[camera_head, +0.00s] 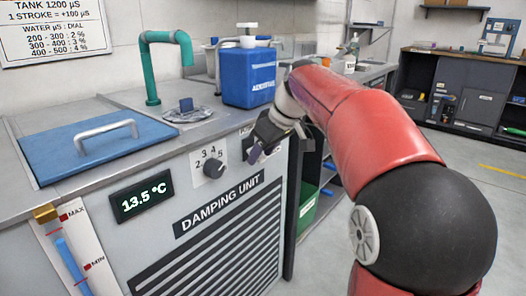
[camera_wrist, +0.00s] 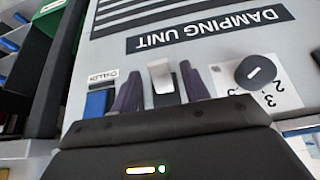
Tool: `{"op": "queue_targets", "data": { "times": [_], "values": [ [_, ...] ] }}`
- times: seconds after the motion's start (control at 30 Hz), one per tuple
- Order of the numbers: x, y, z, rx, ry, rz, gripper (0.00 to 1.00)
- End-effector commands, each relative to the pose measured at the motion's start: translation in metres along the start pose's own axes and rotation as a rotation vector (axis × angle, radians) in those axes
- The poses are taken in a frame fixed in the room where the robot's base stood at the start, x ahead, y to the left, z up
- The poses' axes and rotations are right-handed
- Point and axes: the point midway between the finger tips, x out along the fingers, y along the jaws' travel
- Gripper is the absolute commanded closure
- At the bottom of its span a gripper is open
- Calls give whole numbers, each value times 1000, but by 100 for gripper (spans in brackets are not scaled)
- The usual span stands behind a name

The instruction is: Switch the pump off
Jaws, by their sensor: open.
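My gripper (camera_head: 262,150) is at the front panel of the damping unit (camera_head: 150,250), right of the dial, and hides much of the panel there. In the wrist view, upside down, my gripper (camera_wrist: 160,80) is open, its two dark fingers on either side of a pale upright paddle (camera_wrist: 162,76) that looks like a switch. I cannot tell whether the fingers touch it. No pump label is readable. A blue piece (camera_wrist: 97,103) that may be another switch lies just left of the fingers, below a small label that seems to read "CHILLER".
A numbered dial (camera_head: 214,168) sits beside the fingers; it also shows in the wrist view (camera_wrist: 256,72). A display (camera_head: 142,196) reads 13.5 °C. On top stand a blue canister (camera_head: 249,80), a green pipe (camera_head: 150,70) and a blue lid (camera_head: 90,140). Open floor lies right.

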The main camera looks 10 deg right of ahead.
Motion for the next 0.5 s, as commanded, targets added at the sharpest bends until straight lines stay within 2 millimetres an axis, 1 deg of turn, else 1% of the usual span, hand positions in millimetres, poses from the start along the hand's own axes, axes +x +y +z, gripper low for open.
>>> {"op": "queue_targets", "data": {
  "times": [0.17,0.3,0.4,0.5],
  "values": [
    [-24,1,-1,1,3,4,55],
    [-49,0,-1,0,3,3,55],
    [-63,0,-1,0,2,3,55],
    [-72,0,0,1,1,1,55]
  ]
}}
